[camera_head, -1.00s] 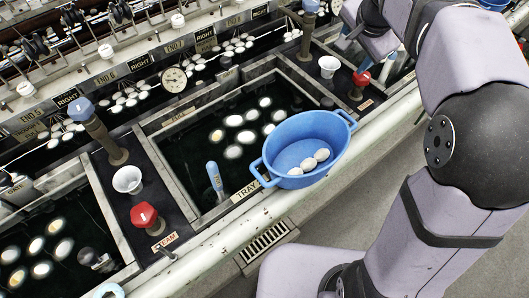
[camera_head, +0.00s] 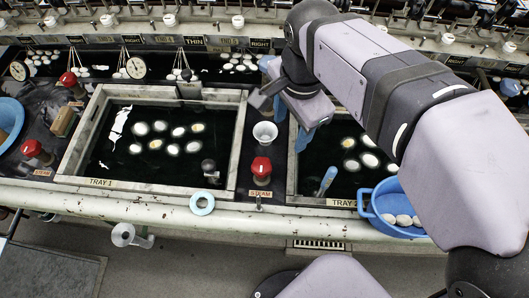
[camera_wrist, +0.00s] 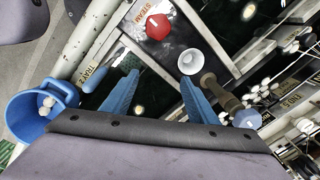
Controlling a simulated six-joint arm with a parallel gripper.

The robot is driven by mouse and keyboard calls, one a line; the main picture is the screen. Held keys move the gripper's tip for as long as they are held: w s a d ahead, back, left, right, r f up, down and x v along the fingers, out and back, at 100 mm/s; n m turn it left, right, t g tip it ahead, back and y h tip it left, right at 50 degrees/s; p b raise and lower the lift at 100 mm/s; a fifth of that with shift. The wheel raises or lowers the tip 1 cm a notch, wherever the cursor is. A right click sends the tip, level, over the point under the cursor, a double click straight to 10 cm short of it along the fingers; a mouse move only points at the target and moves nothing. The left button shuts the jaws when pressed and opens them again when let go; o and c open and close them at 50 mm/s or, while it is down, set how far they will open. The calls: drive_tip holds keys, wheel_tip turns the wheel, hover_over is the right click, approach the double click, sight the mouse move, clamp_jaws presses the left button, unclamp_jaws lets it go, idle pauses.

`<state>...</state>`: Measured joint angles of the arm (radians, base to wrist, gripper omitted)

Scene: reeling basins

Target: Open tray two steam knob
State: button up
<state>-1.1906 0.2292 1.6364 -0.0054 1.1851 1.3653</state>
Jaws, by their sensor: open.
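A red steam knob (camera_head: 261,168) with a STEAM label stands on the dark strip between tray 1 and tray 2, in front of a white cup (camera_head: 265,133). The knob also shows at the top of the wrist view (camera_wrist: 158,26), beyond my fingertips. My gripper (camera_wrist: 160,77) is open and empty, its blue fingers apart over tray 2's dark water. In the head view my gripper (camera_head: 302,130) hangs to the right of the cup and knob, its fingers partly hidden. The TRAY 2 label (camera_wrist: 95,72) shows in the wrist view.
A blue-topped post (camera_wrist: 245,118) stands behind the cup, close to my right finger. A blue basin (camera_head: 385,208) with white cocoons sits at tray 2's front. A blue handle (camera_head: 327,180) leans in tray 2. A pale ring (camera_head: 202,203) lies on the front ledge.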

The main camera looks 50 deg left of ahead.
drive_tip(key=n+h, duration=0.1)
drive_tip(key=n, duration=0.1)
hover_over(262, 164)
drive_tip(key=shift+s+r+p, duration=0.1)
drive_tip(key=shift+r+p, duration=0.05)
drive_tip(key=shift+p, duration=0.25)
drive_tip(key=shift+f, duration=3.7)
drive_tip(key=shift+p, duration=0.3)
drive_tip(key=c, duration=1.1)
